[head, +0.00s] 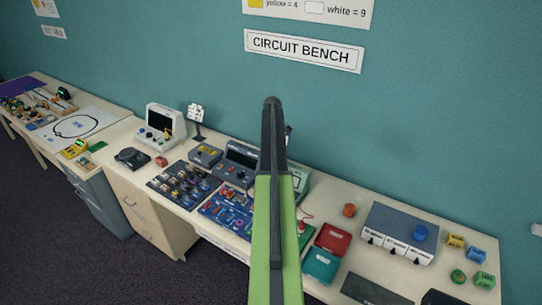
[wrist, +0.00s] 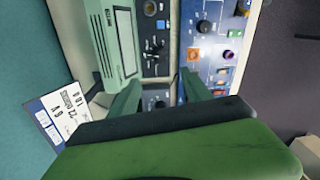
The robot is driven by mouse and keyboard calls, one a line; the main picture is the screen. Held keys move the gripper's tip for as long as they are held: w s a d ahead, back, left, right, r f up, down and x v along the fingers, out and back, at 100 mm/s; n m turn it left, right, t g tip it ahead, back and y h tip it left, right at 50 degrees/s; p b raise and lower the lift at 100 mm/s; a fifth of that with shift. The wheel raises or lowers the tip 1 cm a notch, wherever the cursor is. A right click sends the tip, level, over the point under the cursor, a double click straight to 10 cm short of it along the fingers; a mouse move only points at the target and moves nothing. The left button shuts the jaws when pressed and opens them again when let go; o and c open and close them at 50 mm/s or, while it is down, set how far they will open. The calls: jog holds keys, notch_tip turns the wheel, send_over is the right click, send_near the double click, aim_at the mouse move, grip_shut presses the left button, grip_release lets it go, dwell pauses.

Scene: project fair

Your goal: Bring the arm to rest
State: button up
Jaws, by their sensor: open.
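My arm (head: 276,220), green with a dark bar along it, rises up the middle of the head view over the circuit bench. My gripper shows in the wrist view (wrist: 161,82), its two green fingers apart with nothing between them. It points down at the bench, above dark instrument panels. In the head view the gripper is mostly hidden behind the arm. Below the fingers in the wrist view are a pale green instrument (wrist: 118,42) and a blue circuit board (wrist: 212,50) with knobs.
The bench holds a grey box (head: 398,232), a red container (head: 332,238), a teal container (head: 320,265), a component tray (head: 183,186) and a screen unit (head: 165,125). Small coloured blocks lie at the right. The teal wall (head: 430,130) stands behind. Dark floor (head: 50,220) is clear at left.

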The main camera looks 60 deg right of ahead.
jog(key=w+a+f+n+b, duration=0.2)
jog(key=w+a+f+b, duration=0.2)
jog(key=w+a, duration=0.7)
jog(key=w+a+f+n+b, duration=0.25)
jog(key=w+a, duration=0.35)
jog(key=a, duration=0.7)
jog(key=w+a+f+n+b, duration=0.1)
jog(key=w+a+f+b, duration=0.3)
jog(key=a, duration=0.8)
jog(key=s+a+f+b, duration=0.2)
jog(key=a, duration=1.2)
jog(key=s+a+f+b, duration=0.2)
jog(key=a, duration=1.2)
jog(key=s+a+f+m+b, duration=0.1)
jog(key=s+a+m, duration=0.5)
jog(key=s, duration=0.3)
jog(key=shift+a+f+m+h, duration=0.15)
jog(key=shift+m+h, duration=0.15)
jog(key=shift+m, duration=0.55)
